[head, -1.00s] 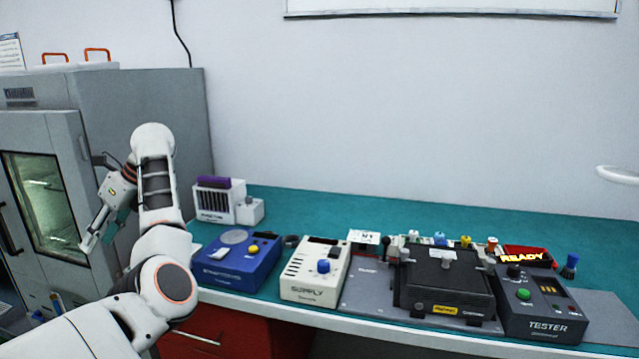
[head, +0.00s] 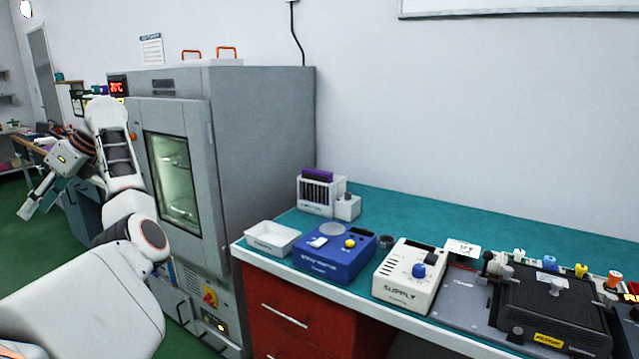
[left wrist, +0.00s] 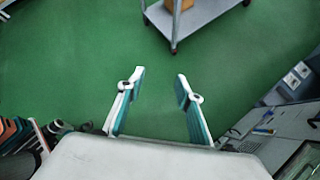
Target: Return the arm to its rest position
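My left arm comes in from the left in the head view, bent upward at the elbow. My left gripper (head: 42,196) hangs at the far left, pointing down, to the left of the grey oven cabinet (head: 255,120). In the left wrist view its two fingers (left wrist: 158,95) are apart with only green floor (left wrist: 80,50) between them, so it is open and empty. It touches nothing that I can see. My right gripper is not in view.
The oven's door is shut. The teal-topped bench (head: 400,210) carries a white tray (head: 272,240), a blue device (head: 335,262), a supply box (head: 408,285) and a black fixture (head: 555,305). A grey cart (left wrist: 195,18) stands on the floor beyond the fingers.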

